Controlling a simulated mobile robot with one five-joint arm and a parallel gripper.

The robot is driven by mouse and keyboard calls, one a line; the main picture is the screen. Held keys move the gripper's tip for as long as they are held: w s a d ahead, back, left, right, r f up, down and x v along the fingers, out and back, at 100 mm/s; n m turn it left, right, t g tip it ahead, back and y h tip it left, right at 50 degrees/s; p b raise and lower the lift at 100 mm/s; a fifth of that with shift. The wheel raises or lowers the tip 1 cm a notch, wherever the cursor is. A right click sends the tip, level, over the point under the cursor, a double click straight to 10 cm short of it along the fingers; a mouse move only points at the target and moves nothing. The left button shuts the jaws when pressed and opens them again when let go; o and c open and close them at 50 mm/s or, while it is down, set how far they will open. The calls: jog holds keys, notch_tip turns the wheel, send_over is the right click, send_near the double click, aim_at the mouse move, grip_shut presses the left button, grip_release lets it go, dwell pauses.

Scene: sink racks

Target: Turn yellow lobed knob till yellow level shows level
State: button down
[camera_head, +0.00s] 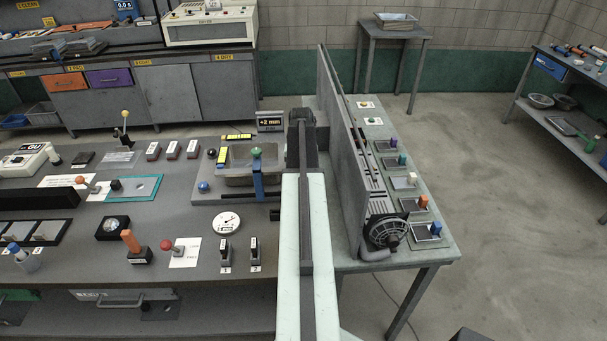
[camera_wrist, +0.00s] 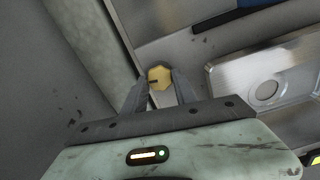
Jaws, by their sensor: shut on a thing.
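The yellow lobed knob (camera_wrist: 159,77) sits between the two fingers of my gripper (camera_wrist: 158,84) in the wrist view. The fingers are shut on its sides. A dark mark shows on the knob's face. In the head view my arm hides the knob and the fingertips. Two yellow level-like pieces lie by the metal sink plate: a long bar (camera_head: 237,136) behind it and a short block (camera_head: 222,156) at its left. Their bubbles are too small to read. A small dark display (camera_head: 270,121) behind the plate seems to read "+2 mm/m".
The metal sink plate (camera_wrist: 222,85) lies right of my gripper in the wrist view. A blue upright with a green knob (camera_head: 257,153) stands close left of my arm. A tall grey panel (camera_head: 343,150) stands close on the right. Several switches and levers crowd the bench at left.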

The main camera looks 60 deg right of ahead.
jog(key=shift+a+n, duration=0.2)
jog(key=shift+n, duration=0.9)
jog(key=c, duration=1)
grip_release()
jog(key=shift+w, duration=0.1)
jog(key=shift+d, duration=0.1)
notch_tip(320, 180, up, 8)
jog(key=p, duration=0.8)
jog(key=shift+f, duration=0.15)
